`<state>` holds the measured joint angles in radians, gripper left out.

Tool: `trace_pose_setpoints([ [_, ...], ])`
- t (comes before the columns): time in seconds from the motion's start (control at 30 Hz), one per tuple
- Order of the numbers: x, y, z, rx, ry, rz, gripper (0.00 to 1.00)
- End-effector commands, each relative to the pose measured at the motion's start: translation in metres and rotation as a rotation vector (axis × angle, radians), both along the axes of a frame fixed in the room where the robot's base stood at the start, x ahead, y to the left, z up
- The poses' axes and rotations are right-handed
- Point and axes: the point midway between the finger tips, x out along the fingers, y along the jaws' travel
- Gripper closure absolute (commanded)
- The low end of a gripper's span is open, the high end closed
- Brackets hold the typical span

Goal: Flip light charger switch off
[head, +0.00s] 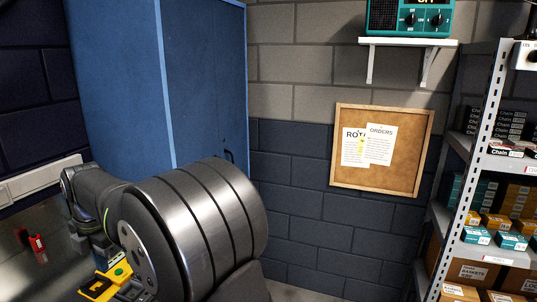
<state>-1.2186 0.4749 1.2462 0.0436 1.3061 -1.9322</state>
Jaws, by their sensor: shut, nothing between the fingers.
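I cannot make out a light charger or its switch with certainty. A teal box (411,17) with dark knobs and a lit display stands on a white wall shelf (408,42); its top is cut off. A pale box (527,55) with a dark knob is cut by the right edge. A yellow and green piece (110,279) shows at the lower left beside my arm, and I cannot tell what it is. My arm's large metal links fill the lower left. I cannot make out my gripper's fingers in this view.
A tall blue cabinet (150,80) stands behind my arm. A corkboard (405,178) with papers hangs on the brick wall. A metal rack (480,140) with boxes stands at the right. A small red object (38,248) is at the far left. The space before the corkboard looks clear.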

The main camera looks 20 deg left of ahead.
Motion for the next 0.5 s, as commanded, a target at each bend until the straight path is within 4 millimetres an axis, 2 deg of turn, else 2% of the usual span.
trace_pose_setpoints([
  [0.1, 0.0002, -0.0007, 0.0069, 0.001, 0.0, 0.0, 1.0],
  [0.33, 0.0001, -0.001, 0.0075, 0.0, 0.0, 0.0, 1.0],
  [0.5, 0.0001, -0.001, 0.0073, 0.0, 0.0, 0.0, 0.67],
])
